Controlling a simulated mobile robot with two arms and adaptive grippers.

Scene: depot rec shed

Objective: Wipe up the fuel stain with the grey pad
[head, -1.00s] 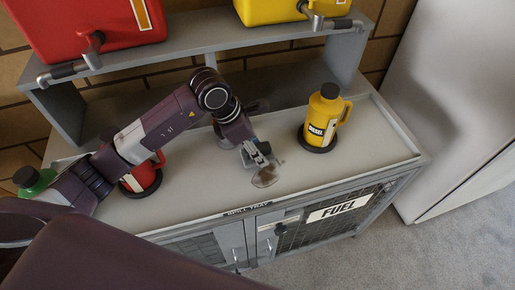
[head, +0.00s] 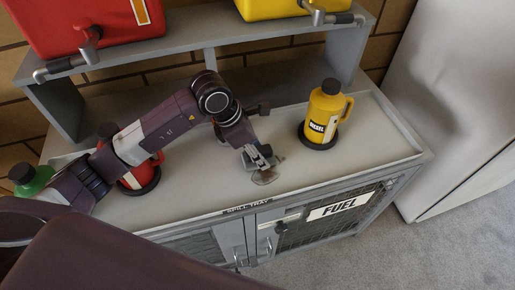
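The fuel stain (head: 265,178) is a brownish, glossy patch on the grey spill-tray bench top (head: 200,195), left of the diesel jug. My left gripper (head: 261,163) points down at the stain's back edge and covers part of it. Its fingers look close together, but I cannot make out whether they hold anything. I cannot tell the grey pad apart from the grey fingertips. My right gripper is not in view.
A yellow diesel jug (head: 325,112) stands on a dark round base to the right. A red jug (head: 138,177) and a green container (head: 32,179) are at the left, partly behind my arm. A shelf (head: 180,57) holds large red and yellow tanks.

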